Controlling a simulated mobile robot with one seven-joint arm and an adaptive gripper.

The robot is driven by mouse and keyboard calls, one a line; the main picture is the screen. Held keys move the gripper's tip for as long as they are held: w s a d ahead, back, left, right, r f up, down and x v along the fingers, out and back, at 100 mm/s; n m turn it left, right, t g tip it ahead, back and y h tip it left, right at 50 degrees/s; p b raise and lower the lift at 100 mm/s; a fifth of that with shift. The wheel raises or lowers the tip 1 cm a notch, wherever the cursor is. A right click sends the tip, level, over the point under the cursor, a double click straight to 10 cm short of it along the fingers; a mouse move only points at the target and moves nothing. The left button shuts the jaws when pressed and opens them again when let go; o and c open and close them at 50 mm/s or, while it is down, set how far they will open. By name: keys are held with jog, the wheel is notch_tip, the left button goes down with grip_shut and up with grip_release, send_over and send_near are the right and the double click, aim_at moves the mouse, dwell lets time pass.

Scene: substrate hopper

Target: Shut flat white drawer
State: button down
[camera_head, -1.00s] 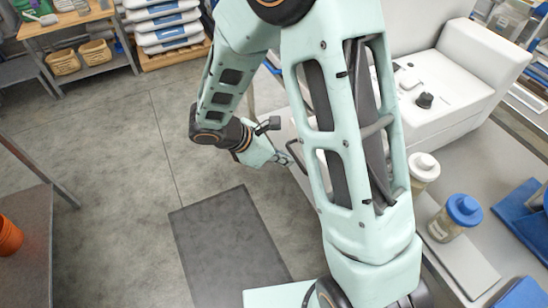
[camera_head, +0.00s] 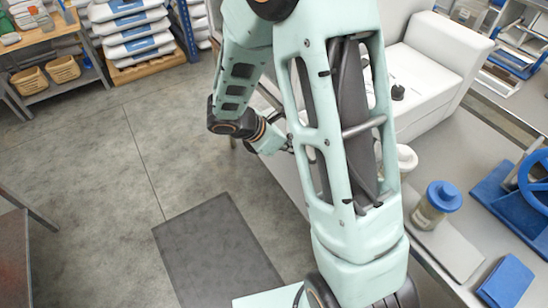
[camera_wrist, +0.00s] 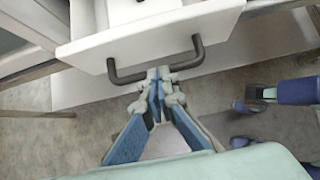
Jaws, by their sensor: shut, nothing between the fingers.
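In the wrist view the white drawer (camera_wrist: 85,56) shows its flat front with a dark bar handle (camera_wrist: 155,68). The drawer stands open: part of its inside shows behind the front's top edge. In the head view my arm hides the drawer and most of my gripper, beside the bench's left edge.
A grey bench (camera_head: 405,235) on the right carries a white machine (camera_head: 425,75), a blue-lidded jar (camera_head: 436,204) and a blue stand (camera_head: 515,190). A dark mat (camera_head: 215,255) lies on the floor. Open floor (camera_head: 90,175) stretches to the left, with bag stacks (camera_head: 130,35) behind.

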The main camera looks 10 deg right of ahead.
jog(key=w+d, duration=0.1)
jog(key=d, duration=0.3)
jog(key=w+d, duration=0.1)
jog(key=d, duration=0.3)
jog(key=w+d, duration=0.2)
jog(key=d, duration=0.2)
jog(key=shift+d+b, duration=0.35)
jog(key=shift+d, duration=0.05)
jog(key=shift+w+a, duration=0.1)
